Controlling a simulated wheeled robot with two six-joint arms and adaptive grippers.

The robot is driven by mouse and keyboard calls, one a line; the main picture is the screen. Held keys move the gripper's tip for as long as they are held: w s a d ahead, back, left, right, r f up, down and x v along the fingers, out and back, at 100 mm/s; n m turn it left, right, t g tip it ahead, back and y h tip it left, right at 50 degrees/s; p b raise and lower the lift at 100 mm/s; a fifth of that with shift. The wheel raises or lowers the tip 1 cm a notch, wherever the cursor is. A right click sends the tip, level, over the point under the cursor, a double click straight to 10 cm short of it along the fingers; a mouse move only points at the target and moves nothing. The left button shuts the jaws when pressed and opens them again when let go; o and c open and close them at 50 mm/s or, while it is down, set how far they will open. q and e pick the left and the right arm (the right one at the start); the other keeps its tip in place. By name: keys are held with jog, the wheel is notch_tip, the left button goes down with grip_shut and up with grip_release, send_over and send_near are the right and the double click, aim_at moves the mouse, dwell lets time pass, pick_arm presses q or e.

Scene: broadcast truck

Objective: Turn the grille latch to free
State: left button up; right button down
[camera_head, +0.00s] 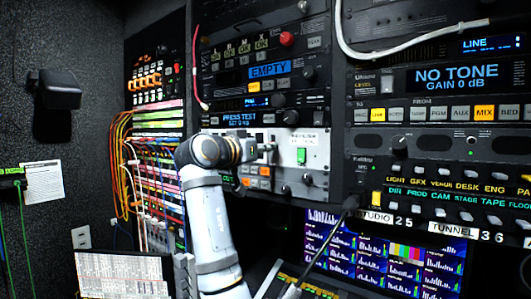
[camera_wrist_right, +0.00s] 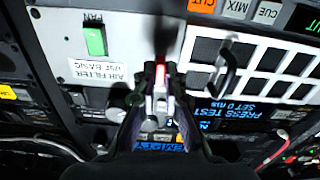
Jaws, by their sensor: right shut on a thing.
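My right gripper (camera_head: 262,153) reaches the pale rack panel (camera_head: 312,143) in the head view. In the right wrist view the right gripper (camera_wrist_right: 160,82) is shut, its fingertips closed on a small part at the panel face. This appears to be the grille latch, mostly hidden by the fingers; its angle cannot be told. A label reading AIR FILTER (camera_wrist_right: 98,72) is to the left, upside down. My left gripper is not in view.
A green FAN switch (camera_wrist_right: 95,40) sits close to the fingers; it also shows in the head view (camera_head: 301,155). A dark handle (camera_wrist_right: 229,66) stands out in front of the grille. Coloured cables (camera_head: 122,165) hang at the left, and a white cable (camera_head: 400,55) crosses the upper right.

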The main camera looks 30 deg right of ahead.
jog(key=shift+m, duration=0.5)
jog(key=c, duration=1.4)
grip_release()
jog(key=shift+c, duration=0.2)
jog(key=v, duration=0.7)
jog(key=shift+a, duration=0.35)
jog(key=shift+d, duration=0.1)
